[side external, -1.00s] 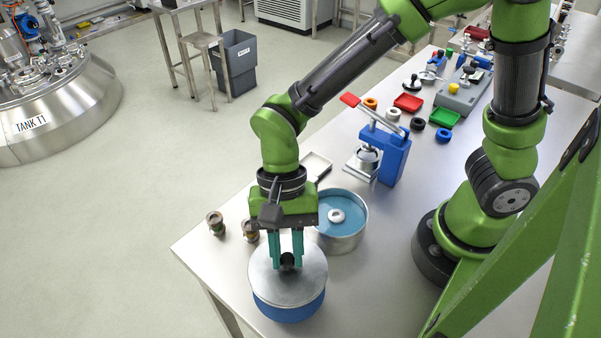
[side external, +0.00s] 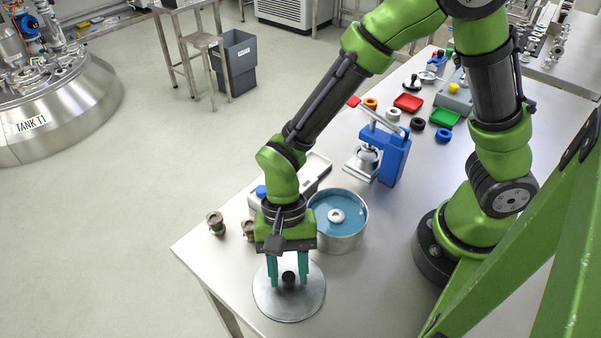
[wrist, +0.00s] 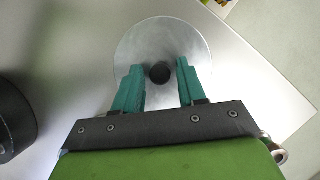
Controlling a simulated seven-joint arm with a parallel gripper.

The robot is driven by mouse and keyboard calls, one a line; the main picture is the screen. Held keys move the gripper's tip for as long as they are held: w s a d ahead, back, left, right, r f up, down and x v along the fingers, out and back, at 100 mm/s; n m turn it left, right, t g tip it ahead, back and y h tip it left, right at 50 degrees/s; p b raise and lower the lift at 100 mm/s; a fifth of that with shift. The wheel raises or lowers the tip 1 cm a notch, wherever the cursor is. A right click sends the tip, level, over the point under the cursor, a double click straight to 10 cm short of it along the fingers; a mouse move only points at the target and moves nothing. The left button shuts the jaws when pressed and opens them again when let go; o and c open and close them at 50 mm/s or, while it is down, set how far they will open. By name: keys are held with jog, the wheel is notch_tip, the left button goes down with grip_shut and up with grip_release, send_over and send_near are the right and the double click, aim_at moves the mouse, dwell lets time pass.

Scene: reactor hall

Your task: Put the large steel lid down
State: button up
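The large steel lid (side external: 290,307) lies flat near the table's front corner. Its black knob (side external: 289,278) points up. In the wrist view, the lid (wrist: 160,44) is a round grey disc with the knob (wrist: 160,74) in its middle. My gripper (side external: 288,284) is right over the lid with its teal fingers pointing down. The fingers stand on either side of the knob, with a visible gap on both sides, so the gripper (wrist: 159,78) is open. I see no blue around the lid's edge.
A round steel pan with a blue inside (side external: 342,240) stands just behind the lid. Small brass-coloured fittings (side external: 216,223) stand to the left. A blue press (side external: 386,155) is farther back. Table to the right of the lid is clear.

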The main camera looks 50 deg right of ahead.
jog(key=shift+o, duration=0.6)
jog(key=shift+r, duration=0.1)
jog(key=shift+r, duration=0.25)
jog(key=v, duration=1.1)
jog(key=d+r+n+t, duration=0.2)
jog(key=d+r+t, duration=0.3)
jog(key=d, duration=0.4)
jog(key=d+r+n+t+h, duration=0.1)
jog(key=d+r+n+t, duration=0.2)
jog(key=d, duration=0.6)
notch_tip(320, 180, up, 3)
jog(key=shift+s+d+r+t, duration=0.15)
jog(key=shift+s+d+t, duration=0.25)
jog(key=shift+t, duration=0.8)
